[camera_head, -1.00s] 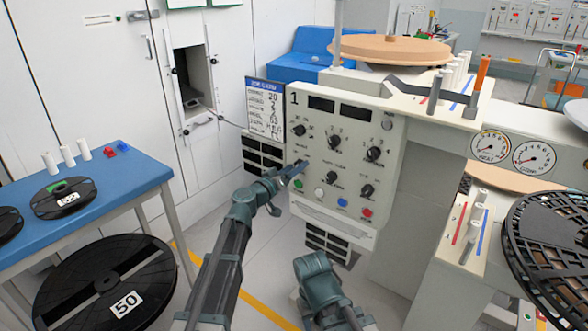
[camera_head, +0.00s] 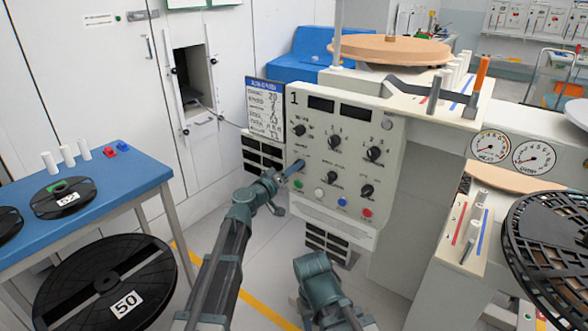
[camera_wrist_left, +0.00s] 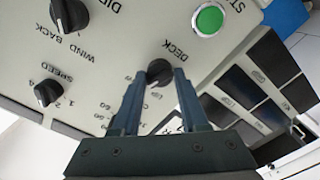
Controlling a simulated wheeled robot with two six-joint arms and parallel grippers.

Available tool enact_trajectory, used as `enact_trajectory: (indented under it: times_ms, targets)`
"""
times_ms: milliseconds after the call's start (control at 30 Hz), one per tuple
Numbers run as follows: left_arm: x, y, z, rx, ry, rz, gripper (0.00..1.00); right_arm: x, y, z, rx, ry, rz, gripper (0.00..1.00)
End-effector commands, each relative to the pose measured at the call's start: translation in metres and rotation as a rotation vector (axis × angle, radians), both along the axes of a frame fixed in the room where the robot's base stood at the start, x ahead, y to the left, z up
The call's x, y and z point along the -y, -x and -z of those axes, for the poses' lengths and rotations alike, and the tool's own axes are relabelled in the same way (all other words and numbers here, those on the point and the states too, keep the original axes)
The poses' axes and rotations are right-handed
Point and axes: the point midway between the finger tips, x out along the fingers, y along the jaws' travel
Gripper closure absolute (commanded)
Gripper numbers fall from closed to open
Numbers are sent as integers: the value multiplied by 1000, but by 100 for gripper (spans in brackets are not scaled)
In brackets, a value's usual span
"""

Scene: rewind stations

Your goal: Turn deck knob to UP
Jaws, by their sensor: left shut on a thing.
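The control panel (camera_head: 345,150), marked 1, faces me in the middle of the head view, with several black knobs and coloured buttons. In the left wrist view, the black deck knob (camera_wrist_left: 160,70) sits under the word DECK. My left gripper (camera_wrist_left: 160,84) is shut on this knob, one blue finger on each side. In the head view my left gripper (camera_head: 290,172) reaches the panel's left edge and hides the deck knob. My right arm shows low in the middle of the head view; its fingers are not visible.
A green button (camera_wrist_left: 208,20) is close to the deck knob. The speed knob (camera_wrist_left: 50,92) and wind back knob (camera_wrist_left: 70,14) are to the left. A blue table (camera_head: 130,178) with reels stands at left. A black reel (camera_head: 60,290) marked 50 is below it.

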Motion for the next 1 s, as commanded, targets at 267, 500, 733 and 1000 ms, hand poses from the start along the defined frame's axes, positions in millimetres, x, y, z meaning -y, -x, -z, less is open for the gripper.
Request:
enact_trajectory:
  times_ms: [267, 500, 733, 1000]
  targets:
    - [-1, 0, 1, -153, 210, -1, 100, 0, 0, 0, 0, 0, 0, 50]
    - [-1, 0, 1, -283, 389, -1, 100, 0, 0, 1, 0, 0, 0, 50]
    - [-1, 0, 1, -387, 533, -1, 100, 0, 0, 1, 0, 0, 0, 50]
    - [-1, 0, 2, -469, 645, -2, 100, 0, 0, 2, 0, 0, 0, 50]
